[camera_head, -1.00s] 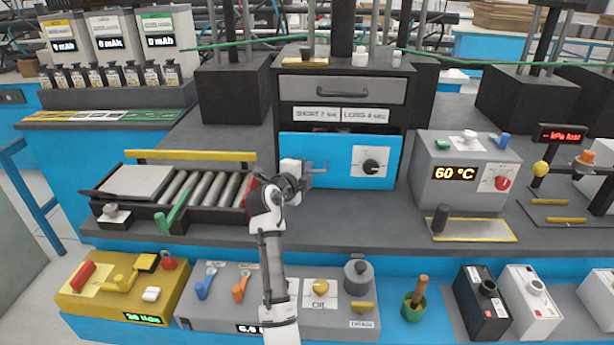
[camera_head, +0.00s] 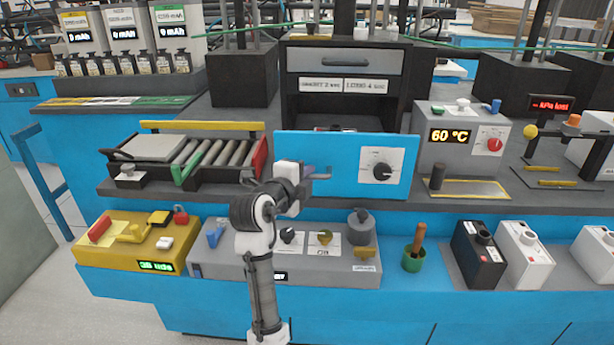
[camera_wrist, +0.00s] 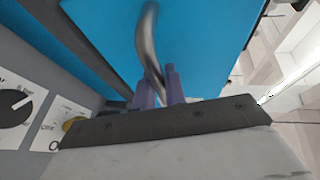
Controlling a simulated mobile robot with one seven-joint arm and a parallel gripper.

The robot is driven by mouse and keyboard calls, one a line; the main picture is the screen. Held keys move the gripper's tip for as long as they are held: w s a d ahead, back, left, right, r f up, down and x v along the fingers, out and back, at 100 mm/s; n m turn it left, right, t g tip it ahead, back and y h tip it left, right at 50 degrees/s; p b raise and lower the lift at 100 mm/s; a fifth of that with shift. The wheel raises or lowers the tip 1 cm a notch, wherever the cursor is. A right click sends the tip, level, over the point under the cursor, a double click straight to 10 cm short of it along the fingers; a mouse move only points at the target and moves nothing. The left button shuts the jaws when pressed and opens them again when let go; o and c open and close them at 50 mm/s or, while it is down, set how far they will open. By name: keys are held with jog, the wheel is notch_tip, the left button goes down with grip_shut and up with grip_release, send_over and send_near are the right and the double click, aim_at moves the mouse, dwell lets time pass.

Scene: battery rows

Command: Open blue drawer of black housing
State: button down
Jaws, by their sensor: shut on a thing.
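The black housing (camera_head: 400,105) stands at the middle of the bench in the head view. Its blue drawer (camera_head: 343,165) is pulled out toward me, with a dark opening behind its front. The drawer front carries a black knob on a white plate (camera_head: 381,172) at its right. The metal handle (camera_head: 318,176) is at its left. My gripper (camera_head: 308,172) is shut on this handle. In the wrist view my two purple fingers (camera_wrist: 158,88) sit on either side of the curved handle (camera_wrist: 148,40), close against the blue front (camera_wrist: 205,45).
A roller conveyor (camera_head: 190,158) lies left of the drawer. The grey 60 °C box (camera_head: 460,150) stands close on its right. Below in front are a yellow control box (camera_head: 140,240), a grey panel (camera_head: 215,265) and a green cup (camera_head: 414,260).

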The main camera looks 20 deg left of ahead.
jog(key=shift+s+d, duration=0.2)
jog(key=shift+s, duration=0.6)
jog(key=c, duration=1.5)
grip_release()
jog(key=shift+o, duration=0.2)
jog(key=b+v, duration=0.2)
jog(key=v, duration=1.1)
jog(key=shift+s, duration=0.45)
